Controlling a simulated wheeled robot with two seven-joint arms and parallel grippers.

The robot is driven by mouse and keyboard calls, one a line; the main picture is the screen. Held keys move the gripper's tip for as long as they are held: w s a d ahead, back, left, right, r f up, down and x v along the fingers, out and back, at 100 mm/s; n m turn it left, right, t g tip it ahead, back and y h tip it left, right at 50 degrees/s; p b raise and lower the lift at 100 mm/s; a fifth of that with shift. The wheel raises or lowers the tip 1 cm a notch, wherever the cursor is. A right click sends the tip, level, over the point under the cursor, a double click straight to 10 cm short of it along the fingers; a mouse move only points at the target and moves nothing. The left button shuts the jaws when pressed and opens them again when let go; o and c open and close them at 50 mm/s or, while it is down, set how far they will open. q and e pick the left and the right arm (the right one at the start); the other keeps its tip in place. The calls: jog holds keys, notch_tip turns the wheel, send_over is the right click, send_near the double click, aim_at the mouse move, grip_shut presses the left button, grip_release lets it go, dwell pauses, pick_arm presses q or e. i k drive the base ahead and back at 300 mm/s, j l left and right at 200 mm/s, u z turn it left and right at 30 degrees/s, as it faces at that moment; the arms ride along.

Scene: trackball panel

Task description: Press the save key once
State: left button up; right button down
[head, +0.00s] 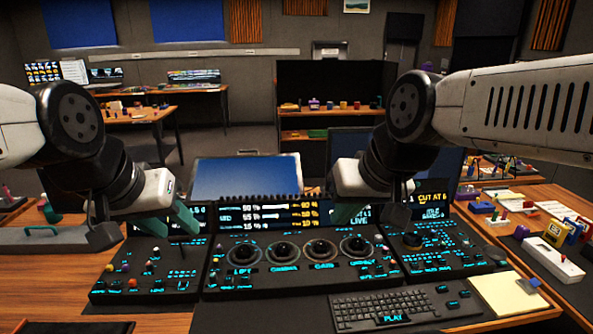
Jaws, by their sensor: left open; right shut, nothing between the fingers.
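A dark trackball panel (232,275) with several trackballs (283,251) and glowing cyan labels spans the front of the desk. I cannot pick out the save key; most small key labels are too small to read. My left gripper (168,226) has its teal fingers spread, over the top edge of the panel's left section.
A black keyboard (380,308) with a lit PLAY label lies in front, with a yellow notepad (505,294) to its right. Small coloured objects and a white device (553,260) crowd the right desk. A blue-screened monitor (246,177) stands behind the panel.

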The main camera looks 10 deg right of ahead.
aim_at(451, 305)
jog(key=k+l+z, duration=0.1)
jog(key=z, duration=0.25)
jog(key=k+l+z, duration=0.1)
jog(key=z, duration=0.25)
jog(key=l+z, duration=0.2)
jog(key=z, duration=0.15)
jog(key=k, duration=0.05)
